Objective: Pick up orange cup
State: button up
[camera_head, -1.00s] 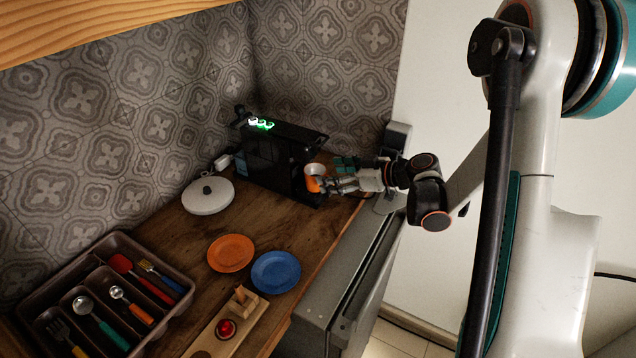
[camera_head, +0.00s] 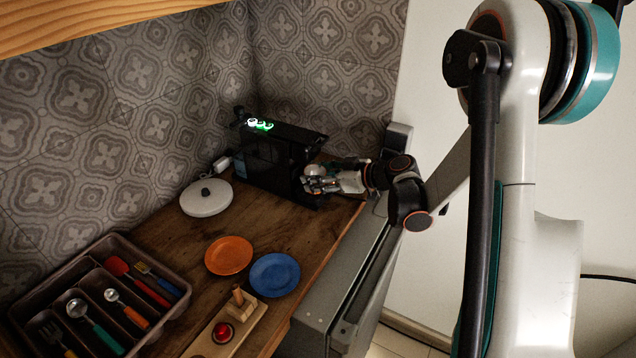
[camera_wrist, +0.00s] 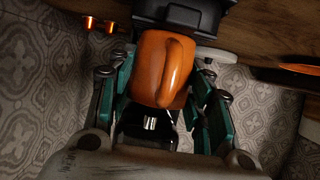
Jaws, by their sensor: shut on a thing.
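The orange cup (camera_wrist: 151,75) shows large in the wrist view, between the two teal-padded fingers of my gripper (camera_wrist: 160,100). The cup's handle faces the wrist camera. In the head view my gripper (camera_head: 322,184) is at the front of the black coffee machine (camera_head: 268,160), and the pale cup top (camera_head: 315,169) shows just behind the fingers. The fingers are shut on the cup and hide most of its body in the head view. I cannot tell whether the cup's base is touching the machine.
An orange plate (camera_head: 229,247) and a blue plate (camera_head: 275,266) lie on the wooden counter. A cutlery tray (camera_head: 185,292) is at the lower left. A grey cabinet (camera_head: 345,290) stands at the counter's right edge.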

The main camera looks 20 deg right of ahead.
jog(key=shift+r, duration=0.2)
jog(key=shift+r+p, duration=0.4)
jog(key=shift+r, duration=0.1)
jog(key=shift+d+r, duration=0.1)
jog(key=shift+r, duration=0.05)
jog(key=s+d+p, duration=0.3)
jog(key=s+d, duration=0.9)
jog(key=shift+s+d, duration=0.2)
jog(key=shift+s, duration=0.05)
